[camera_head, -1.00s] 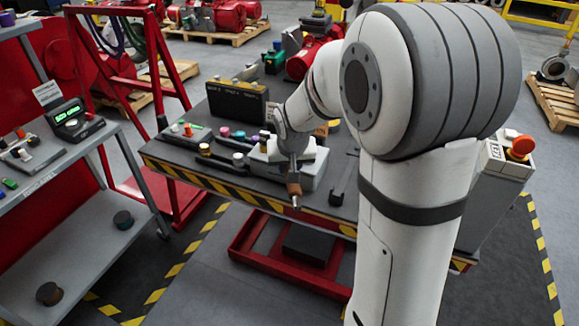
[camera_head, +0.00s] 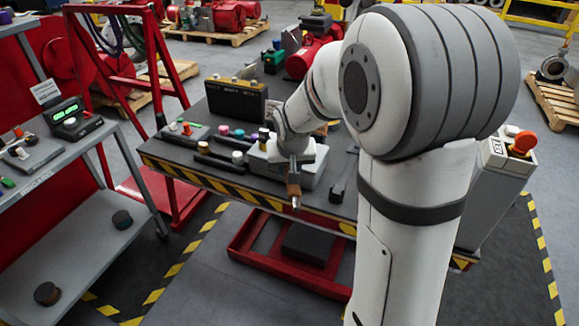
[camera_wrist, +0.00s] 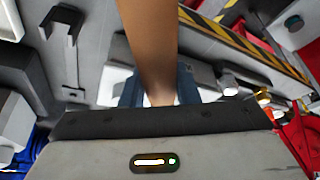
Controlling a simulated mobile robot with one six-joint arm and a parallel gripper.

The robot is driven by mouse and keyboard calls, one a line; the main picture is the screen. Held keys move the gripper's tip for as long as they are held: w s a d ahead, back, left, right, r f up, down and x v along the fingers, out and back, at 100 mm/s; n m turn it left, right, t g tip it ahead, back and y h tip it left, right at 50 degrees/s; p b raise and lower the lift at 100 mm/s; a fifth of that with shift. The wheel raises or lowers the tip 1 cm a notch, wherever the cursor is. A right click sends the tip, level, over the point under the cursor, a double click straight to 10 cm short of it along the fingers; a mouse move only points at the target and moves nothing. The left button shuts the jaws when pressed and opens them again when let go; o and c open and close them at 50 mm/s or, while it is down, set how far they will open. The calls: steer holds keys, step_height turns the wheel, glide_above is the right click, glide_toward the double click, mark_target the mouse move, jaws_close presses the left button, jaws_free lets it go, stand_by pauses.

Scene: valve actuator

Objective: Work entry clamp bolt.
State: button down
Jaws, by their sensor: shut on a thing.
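My gripper (camera_head: 293,166) is shut on a brown-handled tool (camera_head: 294,188) and holds it pointing down, with a short metallic tip at its lower end, by the workbench's front edge. In the wrist view the tool's brown handle (camera_wrist: 148,40) runs from the top edge into the jaws (camera_wrist: 158,90). A grey box-like unit (camera_head: 312,172) sits on the bench just behind and beside the gripper, partly hidden by it. I cannot make out the entry clamp bolt in either view.
The dark workbench (camera_head: 170,152) has a yellow-black striped edge. A black case (camera_head: 236,103) stands at its back, with small coloured parts (camera_head: 238,157) in front. A grey shelf trolley (camera_head: 90,215) stands left. A box with an orange knob (camera_head: 521,143) stands right.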

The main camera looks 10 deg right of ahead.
steer(key=shift+f+b, duration=0.35)
steer(key=shift+f, duration=0.05)
steer(key=shift+a, duration=0.15)
steer(key=shift+w+a+b, duration=0.1)
steer(key=shift+b, duration=0.25)
steer(key=shift+w+a+m+h+b, duration=0.1)
steer(key=shift+a+m+h+b, duration=0.2)
steer(key=shift+a+m+b, duration=0.35)
steer(key=shift+a+m+b, duration=0.25)
steer(key=shift+m+b, duration=0.1)
steer(key=shift+b, duration=0.2)
steer(key=shift+w+a+b, duration=0.15)
steer(key=shift+a+b, duration=0.1)
steer(key=shift+b, duration=0.1)
steer(key=shift+w+a+m+g+h+b, duration=0.15)
steer(key=shift+w+a+m+h+b, duration=0.1)
steer(key=shift+a+m+b, duration=0.25)
steer(key=shift+w+a+m+g+h+b, duration=0.15)
steer(key=shift+a+m+h+b, duration=0.15)
steer(key=shift+m+b, duration=0.3)
steer(key=shift+a, duration=0.15)
